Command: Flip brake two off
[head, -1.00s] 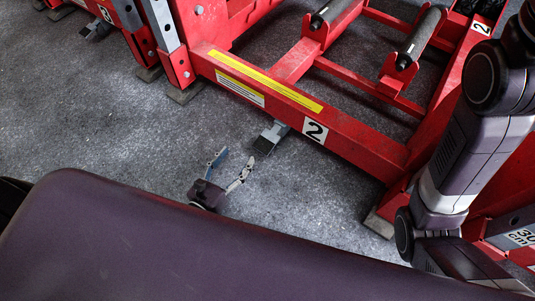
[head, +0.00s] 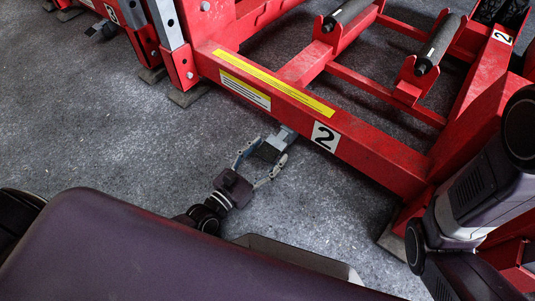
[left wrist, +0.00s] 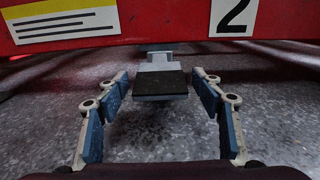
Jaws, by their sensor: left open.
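Brake two is a small grey pedal with a black pad (head: 268,152), sticking out from under the red jack frame beside the "2" label (head: 325,136). In the left wrist view the brake pedal (left wrist: 160,83) is centred ahead, its black pad facing me. My left gripper (head: 270,149) is open, with its fingers on either side of the pedal. In the left wrist view the fingers of my left gripper (left wrist: 160,79) show a gap to the pedal on both sides. My right gripper is not in view.
The red frame beam (head: 290,105) with its yellow strip runs just beyond the pedal. Red posts stand on feet (head: 186,95) at the upper left. Another pedal (head: 103,31) is at the far upper left. The grey floor (head: 130,130) left of the gripper is clear.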

